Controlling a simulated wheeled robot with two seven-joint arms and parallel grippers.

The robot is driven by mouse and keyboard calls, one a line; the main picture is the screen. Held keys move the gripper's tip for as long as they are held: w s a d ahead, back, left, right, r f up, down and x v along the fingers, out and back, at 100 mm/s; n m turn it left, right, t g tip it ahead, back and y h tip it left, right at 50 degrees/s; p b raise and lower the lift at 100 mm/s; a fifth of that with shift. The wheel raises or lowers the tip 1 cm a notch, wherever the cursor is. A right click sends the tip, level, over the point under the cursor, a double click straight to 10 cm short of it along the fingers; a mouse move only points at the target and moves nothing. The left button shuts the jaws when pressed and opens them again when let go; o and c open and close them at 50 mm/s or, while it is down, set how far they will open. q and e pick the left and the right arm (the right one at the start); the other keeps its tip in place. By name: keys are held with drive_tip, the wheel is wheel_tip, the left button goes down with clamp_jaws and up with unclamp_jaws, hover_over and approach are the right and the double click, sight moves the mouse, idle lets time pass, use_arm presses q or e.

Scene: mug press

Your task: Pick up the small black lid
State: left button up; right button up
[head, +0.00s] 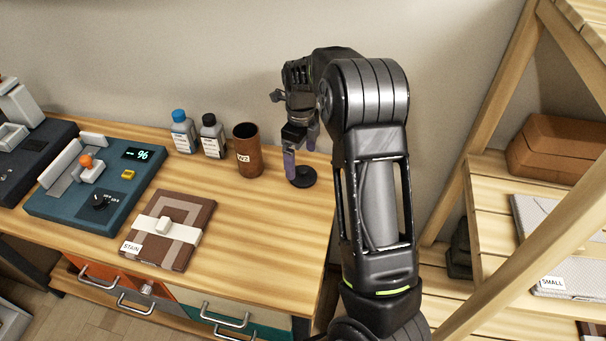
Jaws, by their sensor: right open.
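The small black lid (303,177) lies flat on the wooden table near its back right, to the right of the brown cup. My right gripper (299,168) points down at the lid, its purple-grey fingers open on either side of the lid's middle or just above it. I cannot tell whether the fingers touch the lid. Part of the lid is hidden behind the near finger. My left gripper is not in view.
A brown cup (248,152) marked 02 stands left of the lid, beside bottles with black (212,137) and blue (182,133) caps. A teal press (62,198) and a brown board (196,249) are further left. A shelf (480,215) stands right. The table's front right is clear.

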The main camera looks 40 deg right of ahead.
sight(302, 169)
drive_tip(key=shift+f, duration=0.1)
drive_tip(key=shift+f, duration=0.35)
wheel_tip(302, 169, down, 4)
drive_tip(key=shift+f+p, duration=0.15)
drive_tip(key=shift+p, duration=0.6)
drive_tip(key=c, duration=1.4)
drive_tip(key=shift+d, duration=0.1)
wheel_tip(302, 169, up, 10)
drive_tip(key=shift+f+b, duration=0.1)
drive_tip(key=shift+b, duration=0.7)
